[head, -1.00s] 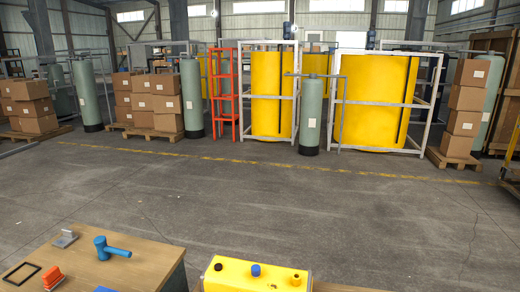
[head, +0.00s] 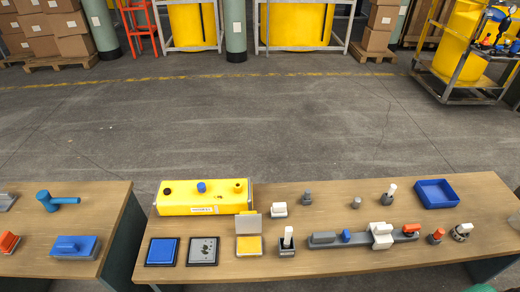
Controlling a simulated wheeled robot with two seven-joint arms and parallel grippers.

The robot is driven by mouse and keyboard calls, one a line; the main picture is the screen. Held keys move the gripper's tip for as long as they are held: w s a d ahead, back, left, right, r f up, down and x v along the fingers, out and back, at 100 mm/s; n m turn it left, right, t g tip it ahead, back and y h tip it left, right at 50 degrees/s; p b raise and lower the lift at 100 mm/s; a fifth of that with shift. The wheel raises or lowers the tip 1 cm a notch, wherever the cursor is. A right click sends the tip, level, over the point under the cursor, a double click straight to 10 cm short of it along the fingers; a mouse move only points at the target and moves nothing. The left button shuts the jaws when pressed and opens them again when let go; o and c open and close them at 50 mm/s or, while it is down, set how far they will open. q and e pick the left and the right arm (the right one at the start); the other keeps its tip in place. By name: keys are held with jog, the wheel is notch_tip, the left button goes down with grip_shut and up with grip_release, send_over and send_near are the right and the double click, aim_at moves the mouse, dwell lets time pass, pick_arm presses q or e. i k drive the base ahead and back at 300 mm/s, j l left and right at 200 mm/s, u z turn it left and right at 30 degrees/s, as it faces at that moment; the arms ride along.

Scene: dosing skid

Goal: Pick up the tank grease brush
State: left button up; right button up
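I cannot tell for sure which object is the tank grease brush. A white-handled piece standing in a small dark holder (head: 287,242) is on the front of the right table, and a similar white-topped piece in a grey base (head: 389,194) stands further back. A yellow tank (head: 204,198) with dark, blue and orange caps lies at the back left of that table. On the left table are a blue block with a handle on top (head: 74,247) and an orange-topped piece (head: 8,242) cut by the picture edge.
The right table (head: 330,205) also holds a blue tray (head: 436,193), a grey assembly with white and orange parts (head: 378,236), a blue pad (head: 162,251) and a yellow pad (head: 249,245). A blue mallet-like tool (head: 57,201) lies on the left table. A gap separates the tables.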

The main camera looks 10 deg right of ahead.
aim_at(288, 230)
jog(key=z, duration=0.75)
